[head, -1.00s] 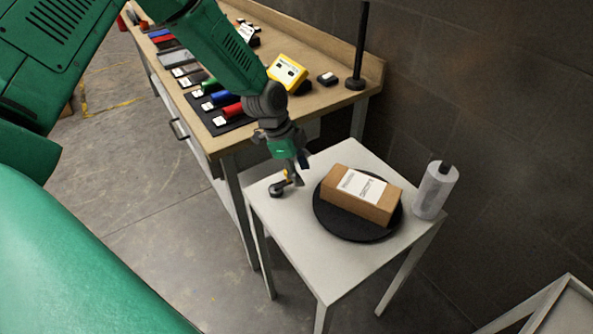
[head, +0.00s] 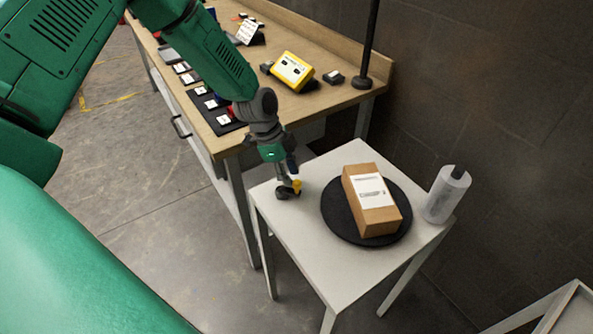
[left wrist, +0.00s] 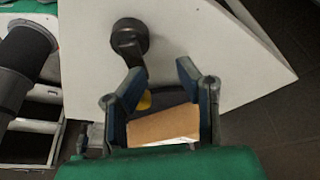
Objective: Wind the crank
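The crank (head: 283,194) is a small dark hub with an arm and a yellow knob (head: 297,187), on the left corner of the white table (head: 315,262). My left gripper (head: 292,181) points down at the knob. In the left wrist view the crank's hub and arm (left wrist: 130,38) lie beyond the fingers (left wrist: 160,80). The fingers are apart, and the yellow knob (left wrist: 145,101) shows beside the left finger, partly hidden by it. Whether they touch is unclear. A cardboard box (head: 371,200) with a white label sits on a black turntable (head: 340,222). My right gripper is not in view.
A white bottle (head: 446,194) stands at the table's right edge. Behind is a wooden workbench (head: 330,98) with a yellow device (head: 293,71), a black post (head: 368,50) and several small items. A wall is on the right.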

